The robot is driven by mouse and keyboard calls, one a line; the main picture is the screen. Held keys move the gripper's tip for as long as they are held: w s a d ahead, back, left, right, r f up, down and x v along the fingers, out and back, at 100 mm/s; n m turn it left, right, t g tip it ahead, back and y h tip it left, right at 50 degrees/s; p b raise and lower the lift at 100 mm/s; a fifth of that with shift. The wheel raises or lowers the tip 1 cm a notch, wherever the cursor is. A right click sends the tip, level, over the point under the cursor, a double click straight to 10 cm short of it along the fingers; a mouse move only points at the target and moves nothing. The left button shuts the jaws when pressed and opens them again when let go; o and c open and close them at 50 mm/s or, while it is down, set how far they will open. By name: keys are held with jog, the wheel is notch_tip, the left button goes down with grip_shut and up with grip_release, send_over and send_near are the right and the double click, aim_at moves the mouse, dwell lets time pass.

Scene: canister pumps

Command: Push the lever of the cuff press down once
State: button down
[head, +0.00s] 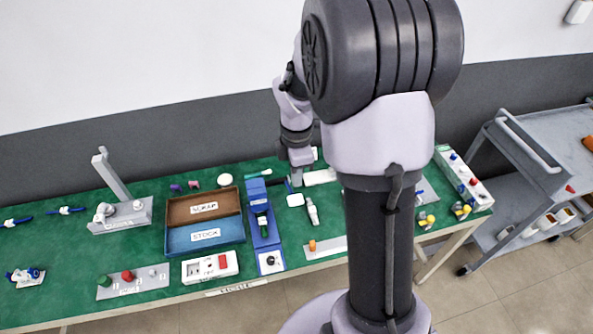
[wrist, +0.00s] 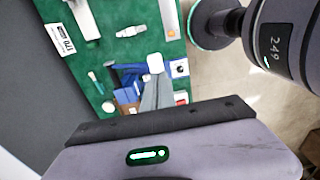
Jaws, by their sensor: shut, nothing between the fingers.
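A long blue device (head: 264,228), which looks like the cuff press, stands on the green table right of the two trays. My gripper (head: 297,184) is shut and empty, pointing down just right of the blue device's back end. In the wrist view my gripper's grey fingers (wrist: 156,78) are together beside blue parts (wrist: 130,78) of the device. I cannot tell whether they touch anything.
Brown and blue trays (head: 246,228) stand left of the device. My arm hides the table's right middle.

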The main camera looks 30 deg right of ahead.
aim_at(297, 201)
notch_tip(297, 201, down, 8)
jog(key=shift+r+b, duration=0.15)
jog(key=shift+b, duration=0.8)
jog(key=s+a+f+t+b, duration=0.1)
jog(key=s+f+b, duration=0.3)
jog(key=f+b, duration=1.1)
jog(key=shift+f+t+h+b, duration=0.35)
jog(key=shift+t+b, duration=0.55)
jog(key=shift+b, duration=0.35)
jog(key=shift+a+r, duration=0.1)
jog(key=shift+r, duration=0.05)
